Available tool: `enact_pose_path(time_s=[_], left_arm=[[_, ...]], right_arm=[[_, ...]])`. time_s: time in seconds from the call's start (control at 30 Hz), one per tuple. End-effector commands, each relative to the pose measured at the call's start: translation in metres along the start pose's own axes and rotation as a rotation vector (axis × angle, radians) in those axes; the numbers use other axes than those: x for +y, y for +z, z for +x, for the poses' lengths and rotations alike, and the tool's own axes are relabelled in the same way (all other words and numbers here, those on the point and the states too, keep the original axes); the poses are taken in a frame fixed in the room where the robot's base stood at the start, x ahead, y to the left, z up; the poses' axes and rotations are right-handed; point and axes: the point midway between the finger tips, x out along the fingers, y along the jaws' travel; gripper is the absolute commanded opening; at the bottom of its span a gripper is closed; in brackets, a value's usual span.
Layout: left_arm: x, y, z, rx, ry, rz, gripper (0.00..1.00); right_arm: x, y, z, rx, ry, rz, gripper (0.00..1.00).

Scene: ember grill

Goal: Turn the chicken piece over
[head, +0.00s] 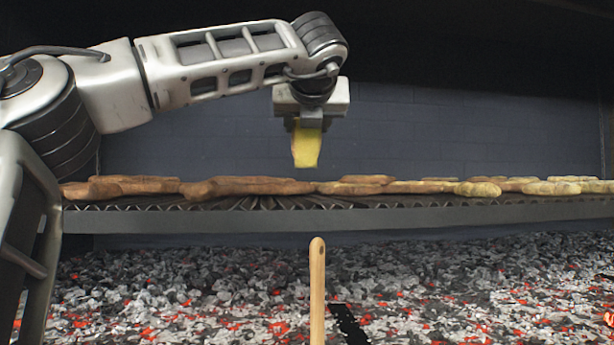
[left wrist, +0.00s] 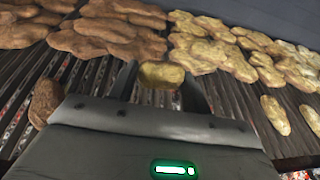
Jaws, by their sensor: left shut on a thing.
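My left gripper (head: 307,128) is shut on a pale yellow chicken piece (head: 306,148). It holds the piece above the grill grate (head: 330,203), with clear air between the piece and the grate. In the head view the piece hangs down below the jaws. In the left wrist view the held chicken piece (left wrist: 161,75) shows end-on between the two fingers (left wrist: 163,88), over bare bars. The gripper body hides its lower part. My right gripper is in neither view.
Browned chicken pieces (left wrist: 110,38) lie on the left of the grate and paler ones (left wrist: 235,50) on the right. Bare bars lie between them and the gripper. Glowing coals (head: 180,290) lie below. A wooden handle (head: 317,290) stands upright in front. A dark wall (head: 420,130) is behind.

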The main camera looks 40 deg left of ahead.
Motion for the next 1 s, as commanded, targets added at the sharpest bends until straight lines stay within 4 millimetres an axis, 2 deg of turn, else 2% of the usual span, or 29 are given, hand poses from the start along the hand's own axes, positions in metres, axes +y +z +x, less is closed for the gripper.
enact_pose_path(time_s=[0.03, 0.13, 0.27, 0.6, 0.63, 1.0], left_arm=[[0.001, -0.012, 0.011, 0.003, 0.002, 0.0, 0.32], [0.001, -0.02, 0.025, 0.002, 0.001, -0.001, 0.32], [0.001, -0.038, 0.031, 0.0, -0.002, 0.0, 0.32], [0.001, -0.04, 0.032, 0.0, -0.003, 0.0, 0.32], [0.001, -0.04, 0.032, 0.0, -0.003, 0.0, 0.57], [0.001, -0.041, 0.032, 0.001, -0.003, 0.001, 0.58]], right_arm=[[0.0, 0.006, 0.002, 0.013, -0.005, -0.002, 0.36], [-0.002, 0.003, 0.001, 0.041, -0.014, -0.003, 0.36], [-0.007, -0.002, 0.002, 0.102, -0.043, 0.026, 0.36], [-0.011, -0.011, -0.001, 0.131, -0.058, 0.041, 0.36], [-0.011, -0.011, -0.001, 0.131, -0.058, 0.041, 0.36], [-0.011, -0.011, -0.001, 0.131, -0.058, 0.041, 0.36]])
